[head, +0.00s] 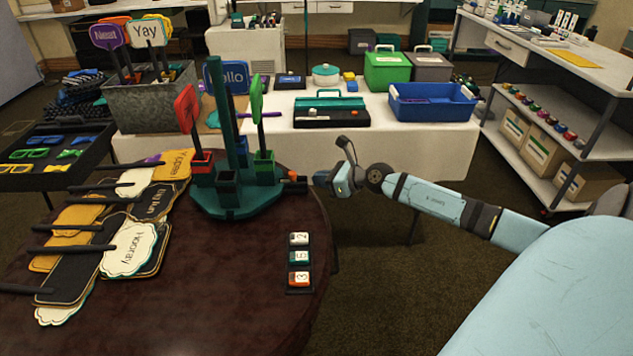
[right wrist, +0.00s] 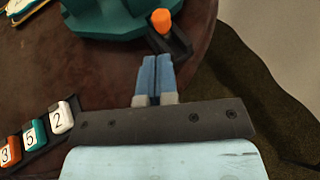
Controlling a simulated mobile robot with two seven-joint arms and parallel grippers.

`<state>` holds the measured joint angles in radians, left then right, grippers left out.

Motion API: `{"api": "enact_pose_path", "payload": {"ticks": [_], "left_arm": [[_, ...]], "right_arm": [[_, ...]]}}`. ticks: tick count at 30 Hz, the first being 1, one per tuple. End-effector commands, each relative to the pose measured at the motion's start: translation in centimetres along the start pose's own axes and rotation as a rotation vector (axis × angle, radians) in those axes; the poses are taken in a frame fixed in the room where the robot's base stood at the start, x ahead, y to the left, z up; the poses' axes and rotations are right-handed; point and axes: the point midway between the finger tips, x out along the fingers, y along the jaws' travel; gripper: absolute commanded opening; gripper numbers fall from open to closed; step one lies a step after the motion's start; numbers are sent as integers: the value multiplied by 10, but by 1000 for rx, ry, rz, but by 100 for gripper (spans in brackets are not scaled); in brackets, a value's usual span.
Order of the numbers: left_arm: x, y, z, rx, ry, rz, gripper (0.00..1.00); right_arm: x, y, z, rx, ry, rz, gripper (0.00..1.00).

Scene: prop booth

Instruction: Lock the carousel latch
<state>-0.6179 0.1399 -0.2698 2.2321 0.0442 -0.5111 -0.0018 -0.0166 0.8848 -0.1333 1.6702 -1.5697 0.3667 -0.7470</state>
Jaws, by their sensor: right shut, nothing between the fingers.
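The green carousel (head: 235,193) stands on the round dark table, with a central post and several square sockets. A red paddle (head: 187,108), a green paddle (head: 257,100) and a blue paddle (head: 217,78) stand upright at it. The latch with its orange knob (head: 293,175) sits at the carousel's right edge; the knob also shows in the right wrist view (right wrist: 161,21), beside a dark bracket (right wrist: 181,43). My right gripper (head: 316,179) is shut and empty, its fingertips (right wrist: 155,60) close to the latch. I cannot tell whether they touch it. My left gripper is not in view.
Number blocks (head: 299,258) stand in a dark holder near the table's right edge. Paddle signs (head: 130,246) lie overlapping at the left. A white table (head: 430,155) behind holds a blue bin (head: 433,112). The front middle of the round table is clear.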

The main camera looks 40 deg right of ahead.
Motion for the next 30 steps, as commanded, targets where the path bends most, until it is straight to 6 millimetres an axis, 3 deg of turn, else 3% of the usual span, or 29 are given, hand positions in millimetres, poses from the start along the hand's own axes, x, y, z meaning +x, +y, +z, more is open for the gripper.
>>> {"api": "enact_pose_path", "payload": {"ticks": [6,15,30], "left_arm": [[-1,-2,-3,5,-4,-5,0],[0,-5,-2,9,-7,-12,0],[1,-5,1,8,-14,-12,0]], "right_arm": [[-43,1,1,-2,5,1,0],[-79,0,1,0,2,0,0],[-88,0,2,-2,0,0,0]]}}
